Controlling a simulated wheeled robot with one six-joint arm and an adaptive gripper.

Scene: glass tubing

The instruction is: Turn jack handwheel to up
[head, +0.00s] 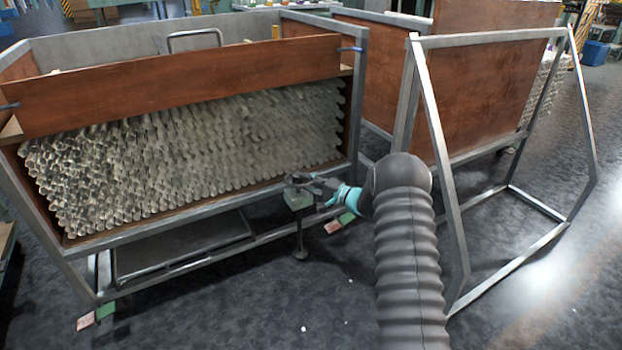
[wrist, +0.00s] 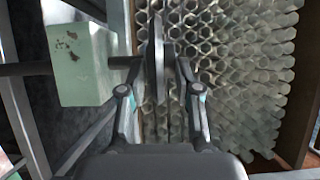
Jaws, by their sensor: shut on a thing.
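The jack (head: 298,201) stands at the near right corner of the tubing cart, with a pale green housing and a thin post down to a round foot. In the wrist view the handwheel (wrist: 158,45) shows edge-on, beside the chipped green housing (wrist: 82,65). My gripper (head: 316,184) reaches the handwheel from the right. In the wrist view my gripper (wrist: 157,78) has its fingers on both sides of the rim and is shut on it. The far part of the wheel is hidden.
The cart (head: 359,100) is a metal frame with brown panels, packed with glass tubes (head: 190,145). An empty slanted metal frame (head: 440,160) stands to the right of my arm. Green and pink floor markers (head: 338,222) lie beside the jack. The floor in front is mostly clear.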

